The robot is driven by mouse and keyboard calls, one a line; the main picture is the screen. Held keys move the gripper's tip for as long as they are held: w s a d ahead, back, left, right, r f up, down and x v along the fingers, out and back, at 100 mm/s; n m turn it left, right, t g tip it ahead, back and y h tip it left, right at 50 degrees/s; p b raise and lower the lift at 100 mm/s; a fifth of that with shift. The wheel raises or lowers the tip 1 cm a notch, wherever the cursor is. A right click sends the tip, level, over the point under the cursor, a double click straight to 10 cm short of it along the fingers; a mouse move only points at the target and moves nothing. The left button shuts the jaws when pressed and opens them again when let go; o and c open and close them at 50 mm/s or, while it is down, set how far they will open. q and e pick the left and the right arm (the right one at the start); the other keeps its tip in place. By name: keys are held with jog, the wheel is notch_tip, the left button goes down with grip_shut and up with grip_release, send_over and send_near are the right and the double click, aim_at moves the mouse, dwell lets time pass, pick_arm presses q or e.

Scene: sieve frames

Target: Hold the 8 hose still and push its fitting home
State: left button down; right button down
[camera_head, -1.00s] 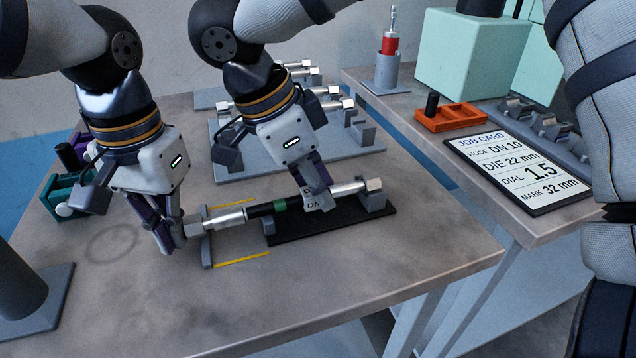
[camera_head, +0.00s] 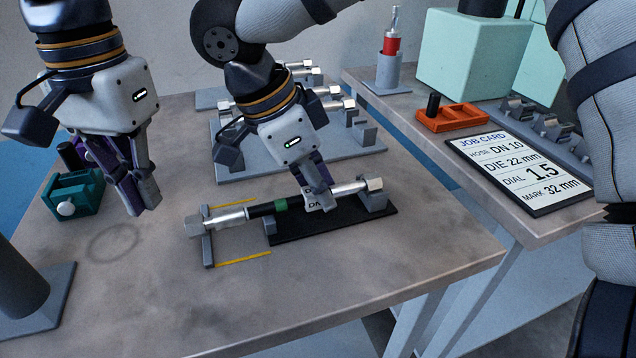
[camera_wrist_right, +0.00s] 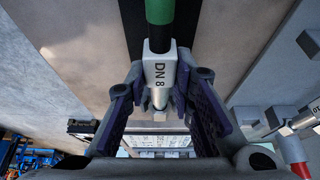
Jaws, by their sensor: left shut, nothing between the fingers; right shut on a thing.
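The DN 8 hose (camera_head: 261,210) lies along a black base, with a green band and a white DN 8 tag that also shows in the right wrist view (camera_wrist_right: 158,74). My right gripper (camera_head: 321,198) is shut on the hose at the tag. A silver fitting (camera_head: 220,221) sits on the hose's left end, its hex nut at a small grey upright. How deep the hose sits inside it cannot be told. Another silver fitting (camera_head: 350,188) is at the right end. My left gripper (camera_head: 143,207) is shut and empty, above the table and left of the fitting, apart from it.
Yellow lines (camera_head: 243,258) mark the table beside the grey upright. A teal holder (camera_head: 83,198) stands at the left, a grey post base (camera_head: 40,300) at front left. The job card (camera_head: 520,172) lies on the right table.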

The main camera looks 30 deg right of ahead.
jog(key=c, duration=1.3)
grip_release()
